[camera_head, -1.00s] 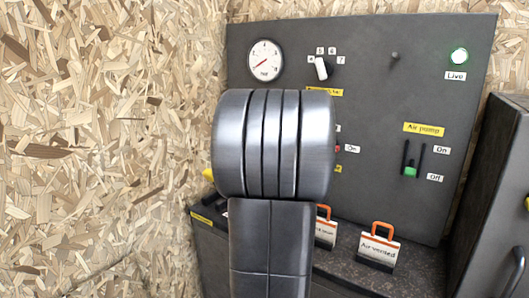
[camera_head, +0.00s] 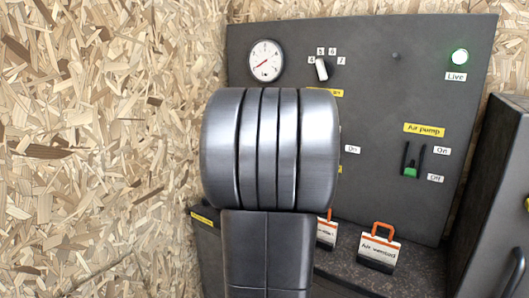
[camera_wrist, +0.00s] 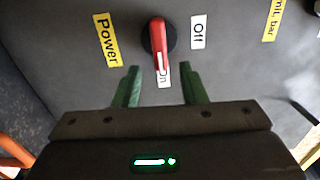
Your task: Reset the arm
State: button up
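My arm's silver joint and dark link fill the middle of the head view and hide my gripper there. In the wrist view my gripper (camera_wrist: 159,72) has its two green fingers apart with nothing between them. Just beyond the fingertips is a red rotary handle (camera_wrist: 158,42) on a black round base, beside a yellow "Power" label (camera_wrist: 106,40). The handle points toward the "On" label (camera_wrist: 163,77), with the "Off" label (camera_wrist: 198,32) to its right. Whether a finger touches the handle I cannot tell.
The grey panel (camera_head: 370,110) carries a gauge (camera_head: 266,61), a white selector knob (camera_head: 321,69), a green "Live" lamp (camera_head: 460,56) and an air pump switch (camera_head: 411,170). An "Air vented" tag (camera_head: 378,251) with an orange handle stands on the ledge. A dark cabinet (camera_head: 495,190) is at right.

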jog(key=v, duration=0.9)
jog(key=w+d+r+n+p, duration=0.1)
jog(key=w+d+n+p, duration=0.3)
jog(key=w+d, duration=0.3)
jog(key=shift+w+d+n, duration=0.2)
jog(key=shift+w+n, duration=0.7)
jog(key=shift+w, duration=1.3)
